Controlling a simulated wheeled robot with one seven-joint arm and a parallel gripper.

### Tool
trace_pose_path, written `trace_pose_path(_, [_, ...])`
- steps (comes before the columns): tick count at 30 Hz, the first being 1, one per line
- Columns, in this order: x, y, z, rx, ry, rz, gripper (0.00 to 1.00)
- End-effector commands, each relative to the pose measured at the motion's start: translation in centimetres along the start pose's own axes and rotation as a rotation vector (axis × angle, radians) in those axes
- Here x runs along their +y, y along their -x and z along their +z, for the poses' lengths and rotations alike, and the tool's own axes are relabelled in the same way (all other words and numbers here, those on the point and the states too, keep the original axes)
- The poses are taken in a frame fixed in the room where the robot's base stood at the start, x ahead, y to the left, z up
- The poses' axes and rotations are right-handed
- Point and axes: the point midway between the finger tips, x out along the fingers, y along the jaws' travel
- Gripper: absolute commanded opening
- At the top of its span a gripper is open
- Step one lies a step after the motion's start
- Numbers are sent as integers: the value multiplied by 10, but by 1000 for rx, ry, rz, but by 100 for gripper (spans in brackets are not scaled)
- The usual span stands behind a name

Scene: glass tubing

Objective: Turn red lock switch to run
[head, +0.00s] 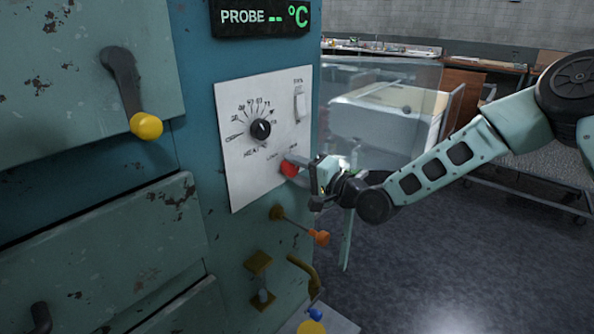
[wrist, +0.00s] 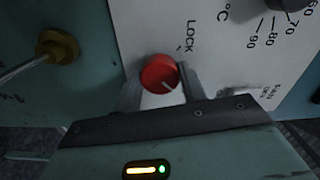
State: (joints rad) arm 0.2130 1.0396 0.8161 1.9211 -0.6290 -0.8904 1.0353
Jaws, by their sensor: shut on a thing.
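The red lock switch (head: 289,169) is a round knob low on the white control panel (head: 262,130). In the wrist view the red knob (wrist: 159,73) sits between my two fingers, below the word LOCK. A short pale line on its face points toward the lower right of that picture. My gripper (head: 303,170) reaches in from the right and is shut on the knob. The fingers (wrist: 160,86) lie on either side of it.
A black HEAT dial (head: 261,129) and a white rocker switch (head: 299,103) sit above on the panel. An orange-tipped lever (head: 320,238) and a brass-coloured handle (head: 303,270) stick out below my gripper.

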Motion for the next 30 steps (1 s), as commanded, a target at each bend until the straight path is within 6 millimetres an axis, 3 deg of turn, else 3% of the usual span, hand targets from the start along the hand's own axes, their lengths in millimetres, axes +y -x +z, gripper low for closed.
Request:
trace_pose_path(6, [1,1,0,1,-3,3,18])
trace_pose_path(7, [1,1,0,1,-3,3,44])
trace_pose_path(9, [1,0,0,1,-3,2,63])
trace_pose_path(20, [1,4,0,1,-1,2,63])
trace_pose_path(26, [3,33,-1,2,0,3,63])
trace_pose_path(30, [3,66,-1,3,1,3,63])
